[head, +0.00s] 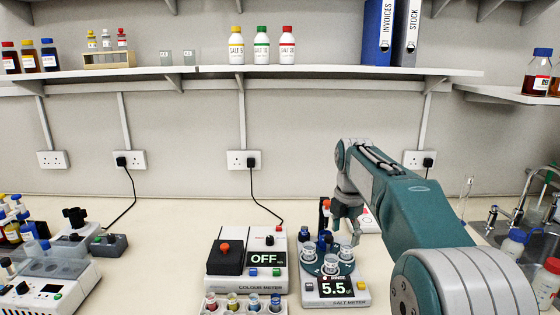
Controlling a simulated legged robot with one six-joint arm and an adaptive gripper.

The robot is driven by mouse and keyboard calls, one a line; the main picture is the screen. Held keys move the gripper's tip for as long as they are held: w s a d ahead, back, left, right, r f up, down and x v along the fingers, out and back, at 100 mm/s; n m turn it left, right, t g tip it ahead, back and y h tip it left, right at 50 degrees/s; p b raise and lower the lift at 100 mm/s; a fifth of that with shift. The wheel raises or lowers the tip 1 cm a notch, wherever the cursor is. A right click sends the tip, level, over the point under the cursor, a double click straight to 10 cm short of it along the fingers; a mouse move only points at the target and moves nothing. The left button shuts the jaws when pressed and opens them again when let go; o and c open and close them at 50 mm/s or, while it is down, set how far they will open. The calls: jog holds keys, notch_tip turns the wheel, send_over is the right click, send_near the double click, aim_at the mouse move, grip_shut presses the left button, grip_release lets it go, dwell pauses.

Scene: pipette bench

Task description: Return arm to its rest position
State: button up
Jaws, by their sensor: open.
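My gripper (347,222) is at the end of my teal and grey arm, at the right of the middle in the head view. It points down over the back of the salt meter (352,300), whose display reads 5.5. It is open, and I see nothing held in it. Small cups (331,264) stand on the salt meter's green round holder (318,270), below and in front of my gripper. Whether my fingertips touch anything on the meter cannot be told from this view.
The colour meter (277,272), reading OFF, stands left of the salt meter. A rack of sample cups (232,302) is in front of it. Bottles and a tap (530,190) crowd the right side. A shelf (200,70) runs above. The left-middle bench (165,230) is clear.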

jog(key=s+r+m+t, duration=0.1)
jog(key=s+r+m, duration=0.1)
jog(key=s+m, duration=0.5)
jog(key=s+r+m+t, duration=0.1)
jog(key=s+r+m, duration=0.1)
jog(key=s+m, duration=0.5)
jog(key=s+f+m+t, duration=0.1)
jog(key=s+f+m, duration=0.3)
jog(key=s, duration=0.5)
jog(key=s+f+m+t, duration=0.2)
jog(key=s+f+m, duration=0.2)
jog(key=s+m, duration=0.2)
jog(key=s, duration=0.2)
jog(key=shift+s, duration=0.4)
